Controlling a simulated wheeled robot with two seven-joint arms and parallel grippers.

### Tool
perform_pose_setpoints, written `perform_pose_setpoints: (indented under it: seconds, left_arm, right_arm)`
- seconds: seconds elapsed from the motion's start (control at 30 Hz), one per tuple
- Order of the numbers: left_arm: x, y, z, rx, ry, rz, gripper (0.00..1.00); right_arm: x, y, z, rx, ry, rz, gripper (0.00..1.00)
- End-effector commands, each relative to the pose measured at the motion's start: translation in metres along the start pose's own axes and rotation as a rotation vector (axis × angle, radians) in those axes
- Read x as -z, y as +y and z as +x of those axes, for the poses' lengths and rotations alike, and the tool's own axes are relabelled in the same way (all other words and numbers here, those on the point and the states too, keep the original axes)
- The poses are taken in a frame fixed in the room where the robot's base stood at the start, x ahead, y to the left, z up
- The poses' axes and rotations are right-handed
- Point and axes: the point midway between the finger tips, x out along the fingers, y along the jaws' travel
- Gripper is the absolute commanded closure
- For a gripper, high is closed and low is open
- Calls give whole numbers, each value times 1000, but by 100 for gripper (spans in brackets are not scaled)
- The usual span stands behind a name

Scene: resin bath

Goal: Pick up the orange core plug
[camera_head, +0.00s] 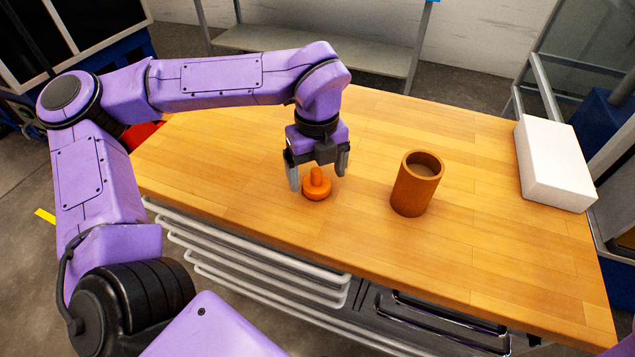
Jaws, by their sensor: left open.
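The orange core plug (317,188) stands upright on the wooden table, a round disc base with a narrower knob on top. My left gripper (318,176) points down over it, open, with one finger to the left of the knob and the other to its right. The fingertips are close to the plug's height; I cannot tell whether they touch it. My right gripper is not in view.
A brown-orange cylinder (408,195) with a recessed top stands to the right of the plug. A white box (553,165) lies at the table's right end. The wooden table (480,255) is otherwise mostly clear. White rails (250,262) run below its front edge.

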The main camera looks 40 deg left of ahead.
Motion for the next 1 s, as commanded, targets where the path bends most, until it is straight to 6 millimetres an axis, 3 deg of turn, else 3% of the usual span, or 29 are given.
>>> perform_pose_setpoints:
  seconds: [0.13, 0.37, 0.53, 0.57, 0.67, 0.7, 1.0]
  left_arm:
    - [0, 1, 18, -1, 2, 0, 11]
    - [0, 1, 19, 1, 0, -1, 15]
    - [0, 1, 19, 1, 0, -1, 70]
    - [0, 1, 19, 1, 0, -1, 72]
    - [0, 1, 19, 1, 0, -1, 73]
    - [0, 1, 19, 1, 0, -1, 77]
    - [0, 0, 10, 3, -2, 0, 78]
  right_arm:
    - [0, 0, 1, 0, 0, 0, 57]
    - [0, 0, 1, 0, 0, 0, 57]
    - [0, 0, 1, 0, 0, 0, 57]
    - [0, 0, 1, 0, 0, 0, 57]
    - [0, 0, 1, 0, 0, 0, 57]
    - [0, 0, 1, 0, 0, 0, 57]
    - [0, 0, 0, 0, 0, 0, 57]
